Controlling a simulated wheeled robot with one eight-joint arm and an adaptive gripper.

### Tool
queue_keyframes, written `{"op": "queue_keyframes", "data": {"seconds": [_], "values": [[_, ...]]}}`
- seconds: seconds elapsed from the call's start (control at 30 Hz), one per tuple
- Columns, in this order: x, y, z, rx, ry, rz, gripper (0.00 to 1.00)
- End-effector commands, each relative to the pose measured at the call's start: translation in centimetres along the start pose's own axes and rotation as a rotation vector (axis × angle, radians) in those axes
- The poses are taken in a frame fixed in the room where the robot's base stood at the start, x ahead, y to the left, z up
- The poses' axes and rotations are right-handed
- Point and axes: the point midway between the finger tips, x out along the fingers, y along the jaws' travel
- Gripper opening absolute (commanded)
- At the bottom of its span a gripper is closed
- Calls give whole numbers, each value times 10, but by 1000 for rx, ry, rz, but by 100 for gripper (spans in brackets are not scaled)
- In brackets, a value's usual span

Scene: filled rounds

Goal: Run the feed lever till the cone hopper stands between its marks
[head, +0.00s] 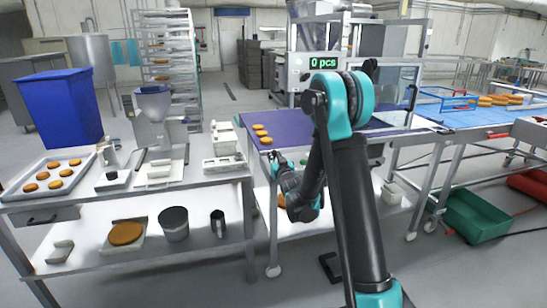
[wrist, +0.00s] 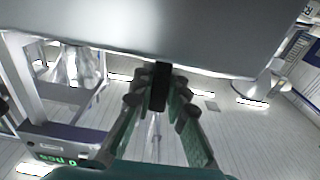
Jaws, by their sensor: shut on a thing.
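The cone hopper (head: 153,102) is a grey bowl-topped cone on a filling machine at the back of the left bench. I cannot make out its marks or its fill. My gripper (head: 278,157) is beside the left end of the purple conveyor, right of the bench. In the wrist view, which is upside down, my gripper (wrist: 160,98) has its green-padded fingers closed around a short black bar (wrist: 161,76). The bar meets the edge of a plain grey panel (wrist: 150,30) and looks like the feed lever. My arm hides part of the conveyor.
The purple conveyor (head: 290,127) carries several brown rounds (head: 261,133). A display (head: 324,63) reads 0 pcs. The left bench holds a tray of rounds (head: 33,187) and a white container (head: 222,140). A blue bin (head: 62,105) stands behind. A green crate (head: 475,217) is on the floor at right.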

Motion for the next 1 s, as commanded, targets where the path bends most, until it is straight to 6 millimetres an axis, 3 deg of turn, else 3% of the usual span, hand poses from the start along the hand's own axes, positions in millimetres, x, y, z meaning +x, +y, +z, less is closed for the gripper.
{"op": "queue_keyframes", "data": {"seconds": [0.27,0.3,0.47,0.77,1.0], "values": [[-2,0,1,0,-5,1,0],[-2,0,1,0,-5,1,18],[-2,0,1,0,-5,1,36],[-3,0,1,0,-4,1,36],[-32,0,1,0,-4,1,36]]}}
